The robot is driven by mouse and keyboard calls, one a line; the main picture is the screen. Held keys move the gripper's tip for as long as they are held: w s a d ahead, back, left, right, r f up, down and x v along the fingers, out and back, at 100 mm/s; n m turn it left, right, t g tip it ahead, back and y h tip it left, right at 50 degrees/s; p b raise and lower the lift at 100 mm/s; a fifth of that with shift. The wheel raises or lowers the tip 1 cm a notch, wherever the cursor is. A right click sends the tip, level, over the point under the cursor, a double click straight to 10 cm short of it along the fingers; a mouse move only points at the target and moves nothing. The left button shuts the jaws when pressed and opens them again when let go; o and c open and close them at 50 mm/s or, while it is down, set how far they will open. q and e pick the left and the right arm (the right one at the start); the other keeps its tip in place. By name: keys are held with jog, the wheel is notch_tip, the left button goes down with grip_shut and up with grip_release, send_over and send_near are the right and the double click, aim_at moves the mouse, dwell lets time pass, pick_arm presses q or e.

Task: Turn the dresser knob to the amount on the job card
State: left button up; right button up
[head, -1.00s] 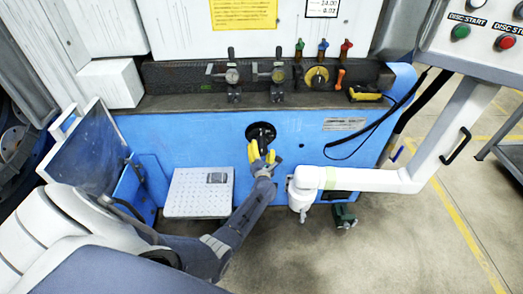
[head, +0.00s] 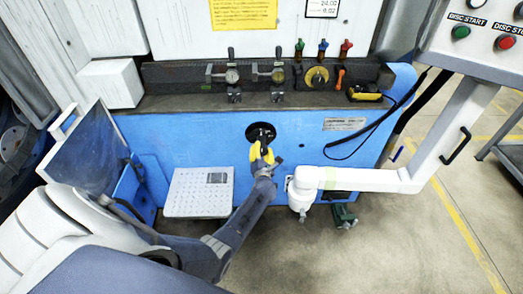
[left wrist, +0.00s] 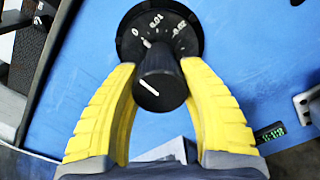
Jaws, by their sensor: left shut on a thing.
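The dresser knob is a black cylinder (left wrist: 160,80) on a round black dial (left wrist: 185,25), which is set in the blue machine front (head: 200,140). The dial reads 0, 0.01 and 0.02, and the knob's end has a white line slanting up-left. My left gripper (head: 262,151) is shut on the knob; in the left wrist view its yellow fingers (left wrist: 160,88) flank it. In the head view the fingers hide most of the knob. A white card (head: 322,7) with figures is cut off at the top edge; its figures are too small to read surely. My right gripper is out of view.
A dark shelf (head: 180,104) above the dial carries gauges and coloured-handled tools. A white grid panel (head: 198,192) is left of my forearm. A white jointed arm (head: 370,179) to the right carries the button panel (head: 480,40). A yellow note (head: 243,14) hangs above.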

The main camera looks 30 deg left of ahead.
pick_arm(q)
jog(key=m, duration=0.3)
jog(key=shift+m, duration=0.4)
jog(key=m, duration=0.3)
jog(key=shift+m, duration=0.3)
jog(key=m, duration=0.4)
jog(key=shift+a+m, duration=0.1)
jog(key=shift+m, duration=2)
jog(key=o, duration=1.3)
jog(key=shift+v, duration=3.75)
